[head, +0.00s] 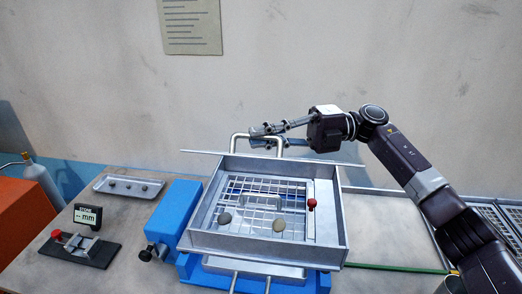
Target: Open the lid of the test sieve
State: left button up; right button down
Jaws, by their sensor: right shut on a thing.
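The test sieve (340,222) is a grey metal box on blue supports, with a wire mesh inside. Its top is open to view, and two stones (224,218) (279,225) and a red knob (311,203) show inside. A U-shaped metal handle (237,143) stands up behind its back wall. A thin metal edge (190,152) runs along there; I cannot tell whether it is the lid. My right gripper (262,136) comes in from the right and is shut on the handle. The fingers hide part of it. My left gripper is out of view.
A grey bottle (40,182) and an orange block (22,215) are farther left. A pale panel (385,240) lies at right.

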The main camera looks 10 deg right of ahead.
jog(key=shift+w+d+r, duration=0.1)
jog(key=shift+w+r, duration=0.2)
jog(key=c, duration=2)
grip_release()
jog(key=d, duration=0.8)
jog(key=w+d, duration=0.1)
jog(key=d, duration=0.3)
jog(key=shift+f, duration=0.15)
